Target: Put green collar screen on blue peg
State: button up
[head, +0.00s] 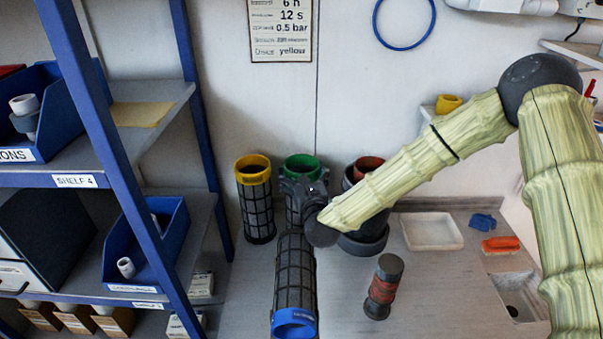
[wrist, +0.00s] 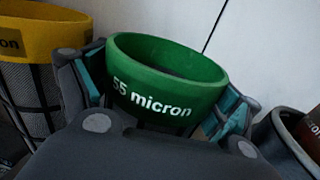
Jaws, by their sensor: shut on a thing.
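The green collar screen (head: 302,161) stands upright at the back of the bench, a dark mesh cylinder with a green collar. In the wrist view its collar (wrist: 165,80) reads "55 micron" and sits between the two fingers. My gripper (head: 304,186) is shut on this screen just below the collar; it also shows in the wrist view (wrist: 155,100). The screen's lower part is hidden, so I cannot tell whether it touches the bench. I see no clear blue peg; a blue ring (head: 381,38) is on the wall at the upper right.
A yellow collar screen (head: 256,205) stands close on the left. A blue collar screen (head: 295,275) is in front. A dark cylinder (head: 347,182) around a brown-collared screen (head: 368,165) is close on the right. A blue-framed shelf (head: 150,200) bounds the left. The wall above is mostly clear.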

jog(key=shift+f, duration=0.15)
jog(key=o, duration=1.3)
jog(key=shift+s, duration=0.25)
jog(key=b+v, duration=0.3)
jog(key=v, duration=0.8)
jog(key=shift+s, duration=0.25)
